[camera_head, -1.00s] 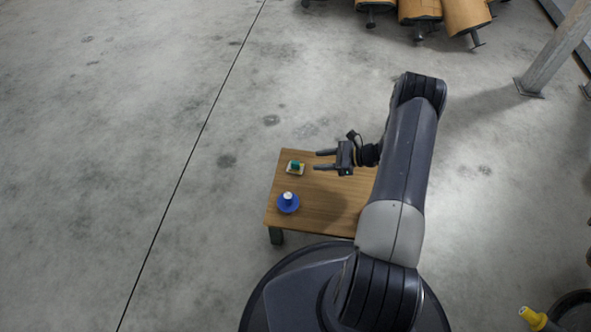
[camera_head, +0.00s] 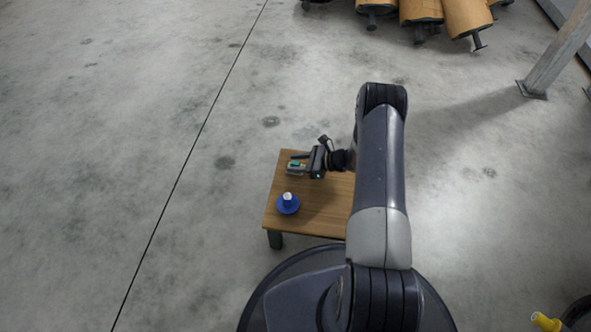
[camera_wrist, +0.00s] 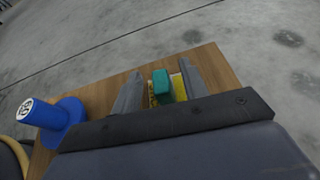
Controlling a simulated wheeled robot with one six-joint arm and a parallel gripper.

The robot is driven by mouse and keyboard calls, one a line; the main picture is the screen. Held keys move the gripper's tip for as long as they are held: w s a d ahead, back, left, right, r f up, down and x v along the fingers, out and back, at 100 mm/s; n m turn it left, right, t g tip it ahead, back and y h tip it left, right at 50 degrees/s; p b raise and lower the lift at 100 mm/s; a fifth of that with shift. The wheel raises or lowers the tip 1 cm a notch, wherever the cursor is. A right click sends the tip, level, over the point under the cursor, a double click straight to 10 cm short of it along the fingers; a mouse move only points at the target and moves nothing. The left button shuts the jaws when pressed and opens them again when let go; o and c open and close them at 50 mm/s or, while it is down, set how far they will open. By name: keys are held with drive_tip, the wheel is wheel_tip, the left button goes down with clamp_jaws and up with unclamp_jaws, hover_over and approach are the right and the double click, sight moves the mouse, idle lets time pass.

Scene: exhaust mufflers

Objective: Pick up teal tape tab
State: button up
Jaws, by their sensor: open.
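The teal tape tab (camera_wrist: 162,86) stands up as a small block on a yellow and white base (camera_wrist: 177,84); both are on the wooden table. In the head view the teal tab (camera_head: 296,163) is at the table's far left part, partly hidden by my gripper (camera_head: 296,164). In the wrist view my gripper (camera_wrist: 161,88) is open, with one finger on each side of the tab and gaps between. I cannot tell how far the fingertips are above the table.
A blue round-based piece with a white-topped post (camera_head: 288,203) stands nearer on the wooden table (camera_head: 325,205); it also shows left of my gripper in the wrist view (camera_wrist: 62,118). Brown cylinders (camera_head: 420,12) lie far back. The floor left of the table is clear.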

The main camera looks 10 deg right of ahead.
drive_tip(key=shift+w+a, duration=0.1)
drive_tip(key=shift+a, duration=0.1)
drive_tip(key=shift+c, duration=0.4)
clamp_jaws()
